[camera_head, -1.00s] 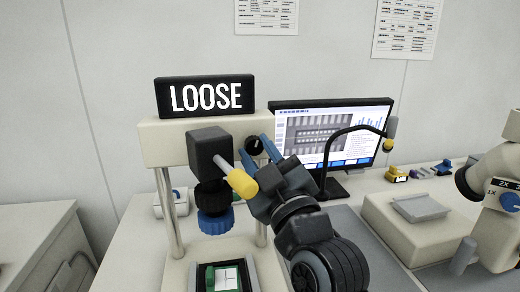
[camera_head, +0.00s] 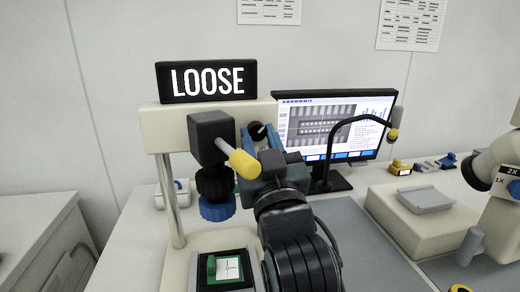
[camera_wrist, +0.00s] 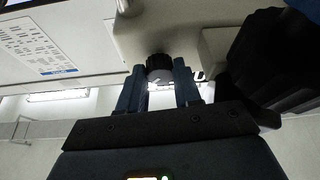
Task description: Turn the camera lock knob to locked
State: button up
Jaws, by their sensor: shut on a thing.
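The black camera lock knob (camera_head: 256,131) sits on the front of the cream crossbeam, right of the dark camera block (camera_head: 210,135). A black sign (camera_head: 206,82) above the beam reads LOOSE. My gripper (camera_head: 260,137) has its blue fingers on either side of the knob and is shut on it. In the wrist view the knob (camera_wrist: 159,67) shows between the two blue fingertips (camera_wrist: 160,78). The knob's pointer mark cannot be read clearly.
A yellow-tipped lever (camera_head: 243,163) sticks out from the camera block, close left of my gripper. A blue-ringed lens (camera_head: 215,207) hangs below. A monitor (camera_head: 335,125) and a black bent-neck lamp (camera_head: 328,160) stand to the right. A microscope (camera_head: 500,170) is at far right.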

jog(key=shift+f, duration=0.1)
dwell(0.3)
jog(key=o, duration=1)
jog(key=shift+o, duration=0.2)
